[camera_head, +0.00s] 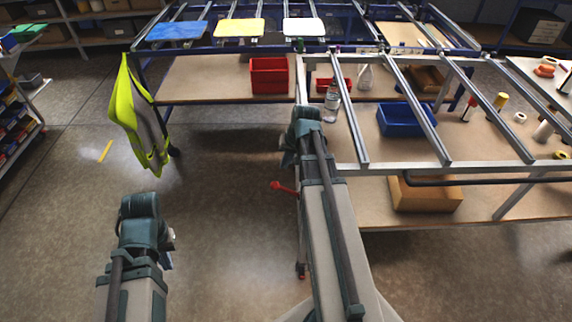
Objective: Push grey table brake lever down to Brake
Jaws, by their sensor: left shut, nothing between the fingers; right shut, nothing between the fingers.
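A red lever (283,187) with a round knob sticks out to the left, low beside the near left part of the grey metal frame table (352,125). My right arm covers its right end and whatever it is fixed to. I cannot read any Brake marking. My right arm reaches forward over the table's left edge, just right of the lever. My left arm is at the lower left, over bare floor and well apart from the lever. The fingers of both grippers are hidden below or behind the arm links, so I see neither touching the lever.
A yellow safety vest (138,115) hangs at the left. Red bins (270,76), a blue bin (407,120), a bottle (332,102) and a cardboard box (426,194) sit on the shelves. The floor (220,215) between my arms is clear.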

